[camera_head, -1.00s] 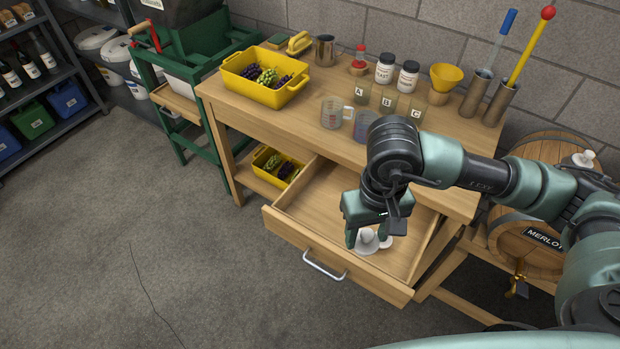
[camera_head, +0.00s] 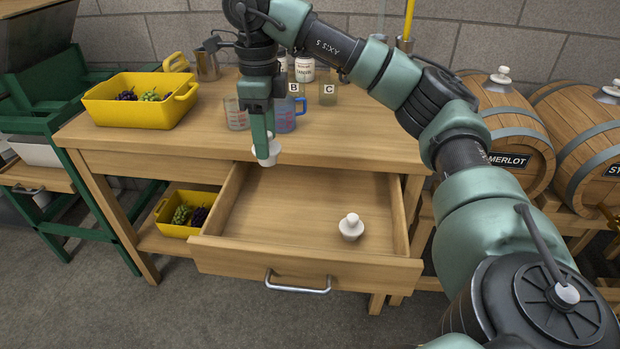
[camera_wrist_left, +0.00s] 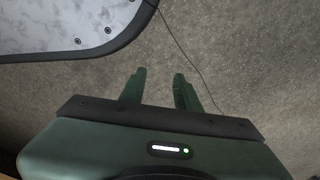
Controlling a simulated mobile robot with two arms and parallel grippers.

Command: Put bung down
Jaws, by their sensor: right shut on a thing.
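My right gripper (camera_head: 266,140) is shut on a white bung (camera_head: 268,155), which hangs below its fingertips. The bung appears raised, in front of the table's front edge and the back of the open drawer (camera_head: 290,205). Its upper part is hidden by the fingers. A second white bung (camera_head: 350,229) stands alone in the drawer, toward its front right. My left gripper (camera_wrist_left: 160,82) shows only in the left wrist view, its two fingers apart and empty above the grey floor.
On the wooden table (camera_head: 210,143) stand a yellow crate (camera_head: 135,113) of grapes, a metal jug (camera_head: 206,66), measuring jugs (camera_head: 284,118) and labelled beakers. Barrels (camera_head: 505,135) stand at right. The drawer's left and middle floor is clear.

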